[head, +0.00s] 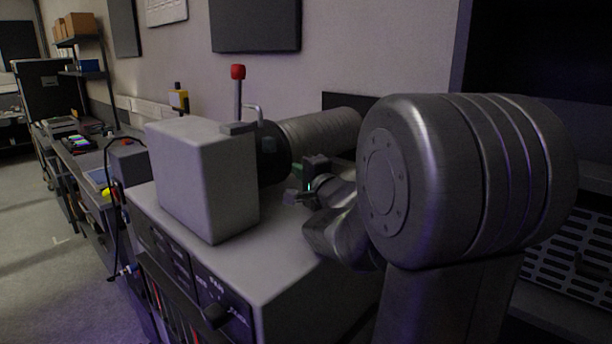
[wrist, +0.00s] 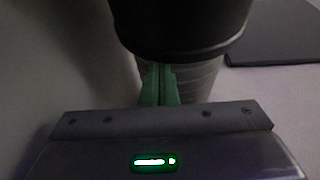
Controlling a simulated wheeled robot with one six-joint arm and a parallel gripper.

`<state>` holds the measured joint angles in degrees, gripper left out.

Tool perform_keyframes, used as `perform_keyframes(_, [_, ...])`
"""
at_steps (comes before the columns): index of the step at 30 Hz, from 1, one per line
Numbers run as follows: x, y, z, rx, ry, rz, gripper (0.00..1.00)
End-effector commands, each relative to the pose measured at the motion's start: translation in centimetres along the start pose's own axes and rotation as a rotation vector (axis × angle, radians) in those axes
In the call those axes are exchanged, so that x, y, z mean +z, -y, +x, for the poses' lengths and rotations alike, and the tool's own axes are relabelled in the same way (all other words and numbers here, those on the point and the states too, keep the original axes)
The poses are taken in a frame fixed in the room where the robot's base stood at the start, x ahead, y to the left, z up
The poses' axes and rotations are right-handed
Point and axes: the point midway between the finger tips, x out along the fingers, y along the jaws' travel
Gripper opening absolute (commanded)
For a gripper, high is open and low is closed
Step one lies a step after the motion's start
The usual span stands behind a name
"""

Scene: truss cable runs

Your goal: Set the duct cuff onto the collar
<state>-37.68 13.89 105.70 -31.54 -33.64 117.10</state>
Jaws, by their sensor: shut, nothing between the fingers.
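The duct cuff (head: 272,155) is a dark round band on the end of a silver ribbed duct (head: 322,131), next to the right side of a grey box (head: 205,178). The cuff also fills the top of the wrist view (wrist: 180,25), with the ribbed duct (wrist: 204,78) beyond it. I cannot make out the collar separately; the cuff and box hide where it would show. My gripper (head: 298,170) is beside the duct, partly hidden by my arm. Its green fingers (wrist: 160,75) are together and empty, close to the cuff's lower edge; I cannot tell whether they touch it.
A lever with a red knob (head: 238,72) stands upright by the box. The box sits on a grey cabinet (head: 270,262) with a front panel. A black cable (head: 108,205) hangs at its left. A dark flat panel (wrist: 272,40) lies right of the cuff.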

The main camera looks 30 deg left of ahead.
Motion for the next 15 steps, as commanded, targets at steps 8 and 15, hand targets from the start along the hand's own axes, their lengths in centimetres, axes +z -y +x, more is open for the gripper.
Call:
perform_keyframes(8, [0.0, 0.0, 0.1, 0.0, 0.0, 0.0, 0.0])
perform_keyframes(15, [2.0, 0.0, -0.5, -0.004, 0.004, -0.002, 0.0])
